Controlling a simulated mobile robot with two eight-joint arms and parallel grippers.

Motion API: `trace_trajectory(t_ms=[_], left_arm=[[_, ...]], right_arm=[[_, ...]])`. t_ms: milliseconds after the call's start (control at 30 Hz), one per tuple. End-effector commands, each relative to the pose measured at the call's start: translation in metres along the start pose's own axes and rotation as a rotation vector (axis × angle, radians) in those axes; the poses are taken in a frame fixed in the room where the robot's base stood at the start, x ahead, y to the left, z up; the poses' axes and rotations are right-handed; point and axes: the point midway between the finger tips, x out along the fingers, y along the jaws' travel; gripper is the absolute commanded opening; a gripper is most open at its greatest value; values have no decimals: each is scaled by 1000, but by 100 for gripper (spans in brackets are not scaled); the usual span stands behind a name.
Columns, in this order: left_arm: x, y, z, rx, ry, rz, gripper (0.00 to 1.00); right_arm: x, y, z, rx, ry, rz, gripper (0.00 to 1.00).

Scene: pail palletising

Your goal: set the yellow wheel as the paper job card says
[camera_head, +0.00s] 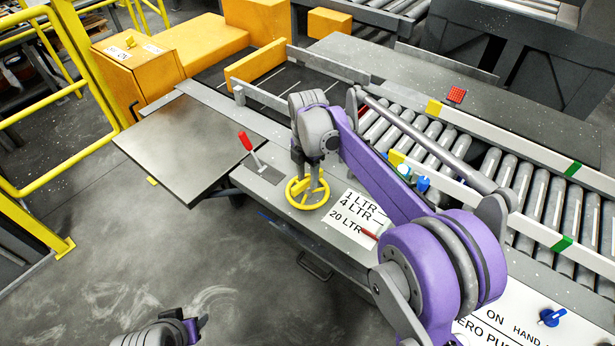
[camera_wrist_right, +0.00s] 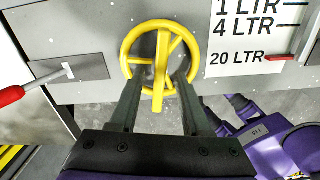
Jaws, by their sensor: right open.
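The yellow wheel (camera_head: 291,194) is mounted at the table's edge; it also shows in the wrist view (camera_wrist_right: 126,47). My right gripper (camera_head: 308,183) is over it, jaws open. In the wrist view its two fingers (camera_wrist_right: 160,82) straddle a yellow bar of the wheel; contact cannot be told. A white scale (camera_head: 345,218) beside the wheel reads 1 LTR, 4 LTR and 20 LTR. Its red pointer (camera_wrist_right: 281,58) is at the 20 LTR line. My left gripper (camera_head: 196,328) is partly visible at the bottom left, away from the wheel. I cannot identify the paper job card.
A red-handled lever (camera_head: 246,142) stands left of the wheel. A bare grey plate (camera_head: 185,140) lies further left. Yellow railings (camera_head: 92,75) stand at the left. The floor in front is clear.

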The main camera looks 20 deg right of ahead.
Motion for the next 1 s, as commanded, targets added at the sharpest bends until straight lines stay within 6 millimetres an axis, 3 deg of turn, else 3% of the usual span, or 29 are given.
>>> trace_trajectory(t_ms=[333, 600, 1000], left_arm=[[0, 0, 0, 0, 0, 0, 50], [0, 0, 0, 0, 0, 0, 50], [0, 0, 0, 0, 0, 0, 50]], right_arm=[[4, 0, 0, 0, 0, 0, 46], [4, 0, 0, 0, 0, 0, 0], [3, 0, 0, 13, 0, 0, 0]])
